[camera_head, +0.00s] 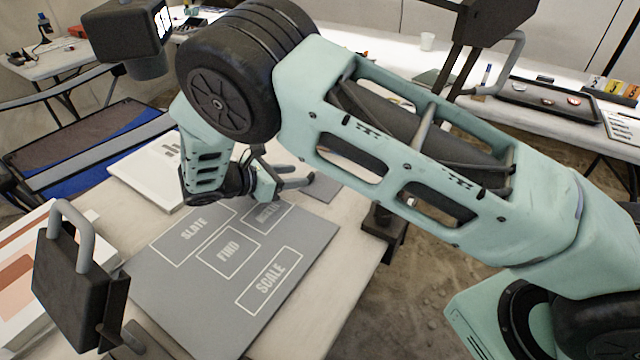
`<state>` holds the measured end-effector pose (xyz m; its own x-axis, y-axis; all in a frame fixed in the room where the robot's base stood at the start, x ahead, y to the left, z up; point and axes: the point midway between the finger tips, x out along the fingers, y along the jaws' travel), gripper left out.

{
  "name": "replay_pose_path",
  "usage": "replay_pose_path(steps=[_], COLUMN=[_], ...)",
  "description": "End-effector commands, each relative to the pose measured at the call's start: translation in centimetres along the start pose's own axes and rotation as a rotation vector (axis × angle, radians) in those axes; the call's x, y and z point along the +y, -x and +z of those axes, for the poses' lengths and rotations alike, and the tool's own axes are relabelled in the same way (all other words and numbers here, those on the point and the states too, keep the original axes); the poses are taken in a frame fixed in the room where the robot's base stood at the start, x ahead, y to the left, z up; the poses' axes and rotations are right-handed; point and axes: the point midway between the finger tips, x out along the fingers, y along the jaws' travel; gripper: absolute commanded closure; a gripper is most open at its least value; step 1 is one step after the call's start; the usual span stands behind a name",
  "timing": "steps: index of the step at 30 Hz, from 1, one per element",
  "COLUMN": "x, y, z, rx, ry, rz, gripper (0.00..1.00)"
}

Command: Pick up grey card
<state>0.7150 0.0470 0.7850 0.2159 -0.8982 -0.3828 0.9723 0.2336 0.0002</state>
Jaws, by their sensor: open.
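A small flat grey card (323,192) lies on the near table, just beyond the far right edge of the grey mat. My gripper (303,177) is open and empty, reaching toward the card from its left. Its fingertips appear over or right beside the card's left part. I cannot tell the height between the fingers and the card. The grey mat (200,305) has outlined boxes marked "SLATE", "FIND" and "SCALE". Another box label, nearest my gripper, is partly hidden.
A white book or box (140,170) lies behind the mat. A black padlock-shaped object (70,285) is at the left front. The near table's right edge (372,265) is close to the card.

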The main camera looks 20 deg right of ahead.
Motion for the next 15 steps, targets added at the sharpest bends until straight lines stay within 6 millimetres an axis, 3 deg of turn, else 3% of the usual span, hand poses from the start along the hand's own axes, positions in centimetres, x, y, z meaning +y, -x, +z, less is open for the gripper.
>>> replay_pose_path(steps=[12,15], x=[-0.1,-0.1], y=[-4.8,-5.2], z=[0.2,0.2], rx=[-0.001,0.0], ry=[0.001,0.001], rz=[-0.002,0.0], gripper=[0.58,0.58])
